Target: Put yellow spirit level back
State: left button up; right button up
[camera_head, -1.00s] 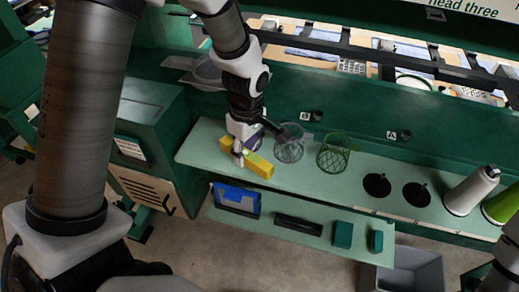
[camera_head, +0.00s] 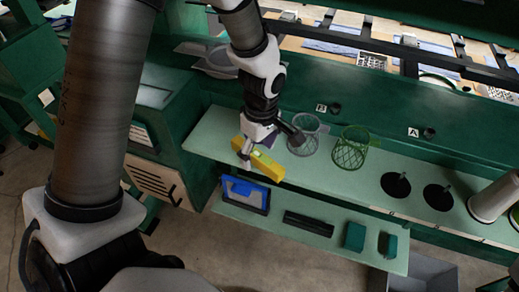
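The yellow spirit level (camera_head: 266,167) is in the head view, lying slantwise at the left part of the pale green upper shelf (camera_head: 212,138). Its right end overlaps the shelf's front edge in the picture. I cannot tell whether it touches the shelf or is a little above it. My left gripper (camera_head: 246,156) is over the level's left half and appears shut on it; the gripper and wrist hide part of it. My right gripper is not in view.
A lower ledge (camera_head: 272,211) holds a blue item (camera_head: 243,190), a long dark recess (camera_head: 308,223) and two teal blocks (camera_head: 354,236). A clear mesh basket (camera_head: 304,137) stands close right of my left wrist, and a green basket (camera_head: 350,150) beyond it.

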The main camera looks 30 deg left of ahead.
pick_arm(q)
jog(key=shift+r, duration=0.55)
notch_tip(320, 180, up, 11)
jog(key=shift+w+r, duration=0.2)
jog(key=shift+w, duration=0.05)
